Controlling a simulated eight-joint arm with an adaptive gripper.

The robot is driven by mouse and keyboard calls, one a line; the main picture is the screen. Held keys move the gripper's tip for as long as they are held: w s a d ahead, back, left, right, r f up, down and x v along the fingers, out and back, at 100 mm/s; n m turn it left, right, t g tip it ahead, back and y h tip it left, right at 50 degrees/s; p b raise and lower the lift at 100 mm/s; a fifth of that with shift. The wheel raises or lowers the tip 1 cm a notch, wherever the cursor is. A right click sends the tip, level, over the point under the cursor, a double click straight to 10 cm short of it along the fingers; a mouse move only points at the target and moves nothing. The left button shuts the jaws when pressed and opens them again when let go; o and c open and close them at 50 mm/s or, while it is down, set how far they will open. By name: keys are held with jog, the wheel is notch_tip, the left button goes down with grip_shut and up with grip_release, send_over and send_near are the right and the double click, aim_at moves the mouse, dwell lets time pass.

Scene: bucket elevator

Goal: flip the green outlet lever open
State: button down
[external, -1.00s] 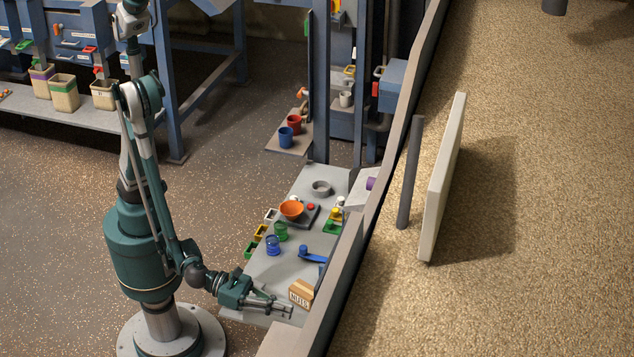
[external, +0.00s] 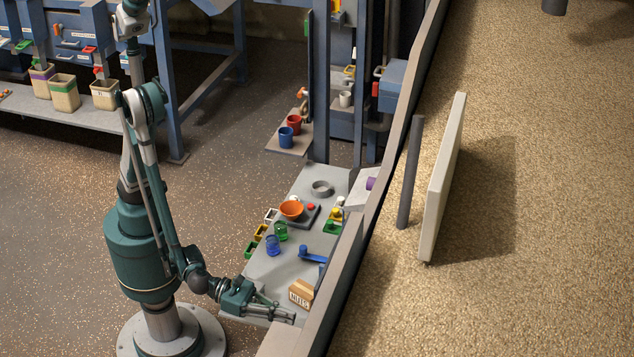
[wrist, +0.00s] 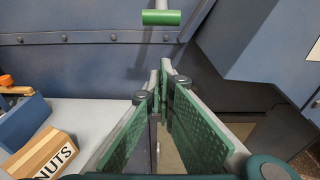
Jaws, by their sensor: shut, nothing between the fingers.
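The green lever (wrist: 161,17), a green crossbar on a thin grey rod, shows at the top of the wrist view, against a blue riveted panel. I cannot make it out in the external view. My gripper (wrist: 165,72) is shut and empty. In the wrist picture its fingertips lie below the green bar, with a gap between them. In the external view my gripper (external: 292,319) is low at the near end of the grey bench (external: 275,265), in front of the wooden NUTS block.
The NUTS block (wrist: 42,152) sits left of my fingers, with a blue part (wrist: 22,122) beside it. A blue housing (wrist: 250,40) juts out at the right. Cups, an orange bowl (external: 291,209) and a blue crank (external: 312,254) stand farther along the bench, beside a long wall.

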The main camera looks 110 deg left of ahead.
jog(key=w+r+b, duration=0.1)
jog(key=w+r, duration=0.1)
jog(key=w, duration=0.5)
jog(key=shift+w+r, duration=0.3)
jog(key=shift+r, duration=0.05)
dwell(0.4)
jog(key=shift+s+r, duration=0.1)
jog(key=shift+r, duration=0.15)
